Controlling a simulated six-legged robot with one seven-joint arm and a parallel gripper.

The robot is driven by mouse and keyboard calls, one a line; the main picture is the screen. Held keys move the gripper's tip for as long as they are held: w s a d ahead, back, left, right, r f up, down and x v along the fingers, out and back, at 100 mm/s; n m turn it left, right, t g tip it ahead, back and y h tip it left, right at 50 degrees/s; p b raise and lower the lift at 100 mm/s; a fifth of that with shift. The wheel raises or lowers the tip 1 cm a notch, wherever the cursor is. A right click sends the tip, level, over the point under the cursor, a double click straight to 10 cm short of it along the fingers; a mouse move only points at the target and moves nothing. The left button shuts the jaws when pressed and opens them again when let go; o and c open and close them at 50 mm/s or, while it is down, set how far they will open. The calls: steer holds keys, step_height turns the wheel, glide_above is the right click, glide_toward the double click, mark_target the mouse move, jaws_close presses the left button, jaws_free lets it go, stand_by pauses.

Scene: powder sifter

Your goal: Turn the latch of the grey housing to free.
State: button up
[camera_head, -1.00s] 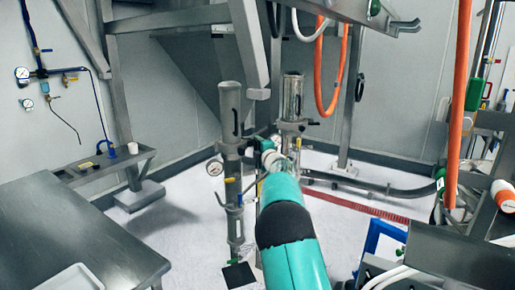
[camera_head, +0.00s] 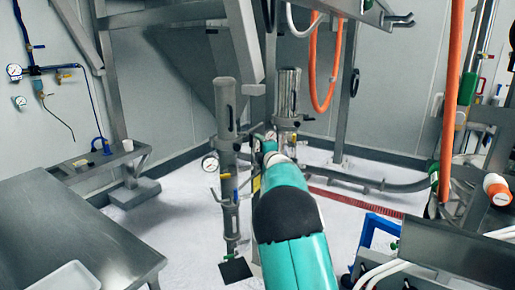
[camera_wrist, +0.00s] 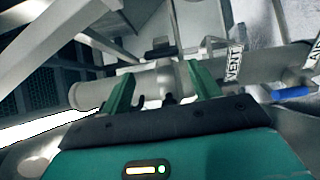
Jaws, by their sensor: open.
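Two upright grey cylindrical housings stand ahead in the head view, a nearer one (camera_head: 225,107) and a farther one (camera_head: 288,92). I cannot tell for sure which holds the latch. My gripper reaches between them, mostly hidden behind my teal arm. In the wrist view my gripper (camera_wrist: 161,84) has its two green fingers apart, on either side of a grey collar (camera_wrist: 158,79) on a grey cylinder (camera_wrist: 250,63) that lies across the picture. Small dark parts show between the fingers; I cannot tell whether one is the latch, or whether the fingers touch anything.
A pressure gauge (camera_head: 210,164) sits beside the nearer housing. A steel table (camera_head: 75,232) is at the left. A blue frame (camera_head: 376,232) and a steel bench (camera_head: 450,255) are at the right. Orange hoses (camera_head: 452,110) hang there.

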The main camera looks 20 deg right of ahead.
steer(key=s, duration=0.8)
steer(key=shift+s, duration=0.1)
steer(key=s+a+r+m+g+h, duration=0.2)
steer(key=s+a+m, duration=0.1)
steer(key=s+m, duration=0.4)
steer(key=s+a+r+m+g+h, duration=0.25)
steer(key=s+m, duration=0.25)
steer(key=s, duration=0.4)
steer(key=s+a+f+m+g+y, duration=0.1)
steer(key=s+a+f+m+g, duration=0.1)
steer(key=s+a, duration=0.3)
steer(key=s+a+f+m+g+y, duration=0.2)
steer(key=s+a+f, duration=0.3)
steer(key=s, duration=0.9)
steer(key=s+a+f+m+g+y, duration=0.1)
steer(key=s+a+f+m+g, duration=0.1)
steer(key=s+a, duration=0.4)
steer(key=s+f+g, duration=0.1)
steer(key=s+g, duration=0.1)
steer(key=s, duration=0.2)
steer(key=shift+a+f, duration=0.15)
steer(key=shift+a, duration=0.05)
